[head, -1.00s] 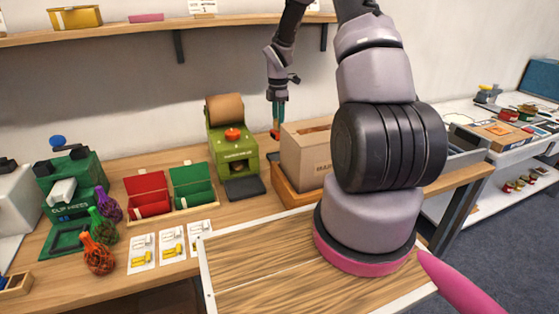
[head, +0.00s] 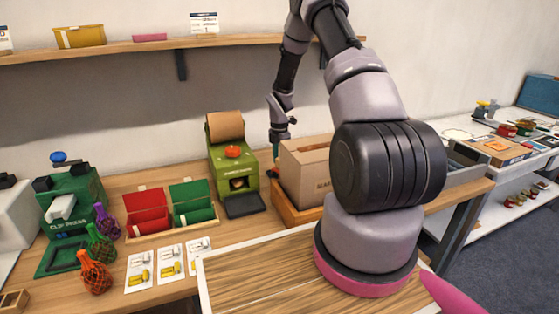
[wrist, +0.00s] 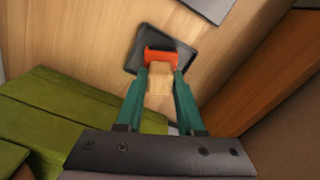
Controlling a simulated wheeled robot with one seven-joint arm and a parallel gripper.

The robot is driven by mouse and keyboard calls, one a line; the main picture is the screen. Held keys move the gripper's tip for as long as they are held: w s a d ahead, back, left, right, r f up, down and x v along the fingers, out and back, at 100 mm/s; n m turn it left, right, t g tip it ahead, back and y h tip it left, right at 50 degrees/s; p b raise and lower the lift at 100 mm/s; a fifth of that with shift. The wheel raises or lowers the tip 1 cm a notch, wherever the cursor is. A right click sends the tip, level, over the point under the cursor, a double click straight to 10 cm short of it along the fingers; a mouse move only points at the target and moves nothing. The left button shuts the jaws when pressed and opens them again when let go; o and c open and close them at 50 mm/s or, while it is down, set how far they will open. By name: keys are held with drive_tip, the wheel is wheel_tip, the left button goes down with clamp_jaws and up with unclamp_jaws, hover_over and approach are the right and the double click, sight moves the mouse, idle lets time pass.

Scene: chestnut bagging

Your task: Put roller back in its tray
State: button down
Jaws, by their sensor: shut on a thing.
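The roller has a red-orange head (wrist: 160,56) and a pale wooden handle (wrist: 160,84). My gripper (wrist: 161,72) has its teal fingers closed on the handle, from both sides, in the wrist view. The roller's tray (wrist: 167,38) is dark grey with a raised rim and lies on the wooden bench. The red head is over the tray in this view; I cannot tell whether it touches it. In the head view my gripper (head: 276,149) is low between the green machine and the cardboard box. There the roller and tray are hidden or too small to make out.
The green machine (head: 233,165) stands left of my gripper, and the cardboard box (head: 305,170) in a wooden holder stands to the right. The gap between them is narrow. A shelf (head: 120,46) runs above. Red and green bins (head: 147,213) stand further left.

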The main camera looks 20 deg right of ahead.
drive_tip(key=shift+f, duration=0.25)
drive_tip(key=shift+s+f, duration=0.2)
drive_tip(key=shift+f, duration=0.15)
drive_tip(key=c, duration=0.5)
unclamp_jaws()
drive_tip(key=shift+w+f, duration=0.1)
drive_tip(key=shift+f, duration=0.05)
drive_tip(key=shift+w, duration=0.1)
